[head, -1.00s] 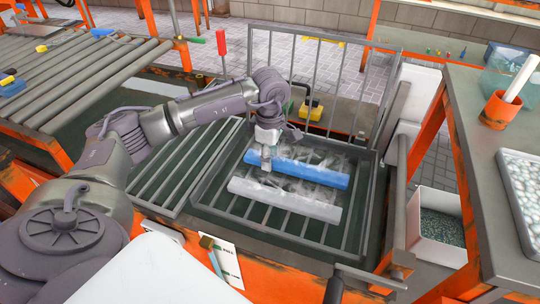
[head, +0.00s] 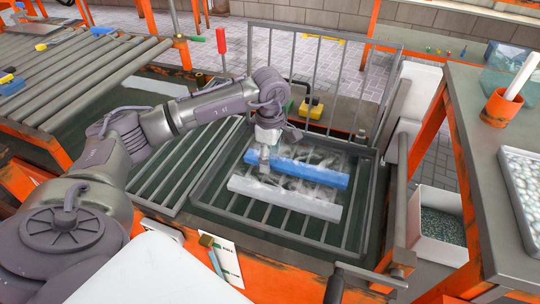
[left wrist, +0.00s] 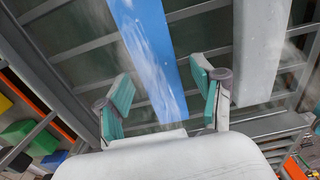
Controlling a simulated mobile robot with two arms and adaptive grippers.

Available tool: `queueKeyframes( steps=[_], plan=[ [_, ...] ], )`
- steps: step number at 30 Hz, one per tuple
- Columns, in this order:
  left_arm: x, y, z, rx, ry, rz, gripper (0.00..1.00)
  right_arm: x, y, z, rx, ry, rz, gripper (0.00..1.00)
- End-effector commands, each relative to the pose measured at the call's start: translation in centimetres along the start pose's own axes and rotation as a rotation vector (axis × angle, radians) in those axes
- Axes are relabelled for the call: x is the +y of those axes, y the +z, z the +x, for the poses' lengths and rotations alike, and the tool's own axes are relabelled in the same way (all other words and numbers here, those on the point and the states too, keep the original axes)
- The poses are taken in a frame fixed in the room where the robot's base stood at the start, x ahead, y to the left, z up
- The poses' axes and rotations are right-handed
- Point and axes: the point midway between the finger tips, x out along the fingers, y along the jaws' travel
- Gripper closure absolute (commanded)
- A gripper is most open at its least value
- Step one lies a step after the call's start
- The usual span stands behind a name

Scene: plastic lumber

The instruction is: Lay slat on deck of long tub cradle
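A blue slat (head: 310,173) and a pale grey-white slat (head: 285,198) lie side by side across the bars of a grey barred frame (head: 352,225), with vapour around them. I cannot tell whether this frame is the task's cradle. My left gripper (head: 264,162) is over the left end of the blue slat. In the left wrist view its teal-padded fingers (left wrist: 163,102) are wide apart with nothing gripped. The blue slat (left wrist: 150,50) lies beyond and between them, and the pale slat (left wrist: 262,50) lies to the right. My right gripper is not in view.
A barred lid (head: 310,75) stands upright behind the frame. Bare slatted racking (head: 190,165) lies to its left, and a roller conveyor (head: 90,75) beyond. A bench (head: 475,125) with an orange cup (head: 501,109) and a white bin (head: 436,228) are at the right.

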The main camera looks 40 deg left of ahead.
Motion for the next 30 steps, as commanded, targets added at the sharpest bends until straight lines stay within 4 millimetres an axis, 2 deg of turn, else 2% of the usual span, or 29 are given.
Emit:
queueKeyframes(
  steps=[8,11,14,24,30],
  plan=[
    [0.0,0.0,0.0,0.001,-0.001,0.000,0.30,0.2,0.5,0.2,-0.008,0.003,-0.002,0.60],
    [0.1,0.0,-0.7,0.000,0.002,0.000,0.30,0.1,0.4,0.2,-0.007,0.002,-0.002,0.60],
    [0.1,0.0,-2.2,-0.001,0.003,-0.001,0.30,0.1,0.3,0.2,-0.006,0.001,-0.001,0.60],
    [0.1,0.0,-9.3,-0.001,0.004,0.001,0.30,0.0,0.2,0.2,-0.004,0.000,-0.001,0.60],
    [0.1,0.0,-11.5,0.000,0.001,0.000,0.30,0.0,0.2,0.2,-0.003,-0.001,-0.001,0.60]
  ],
)
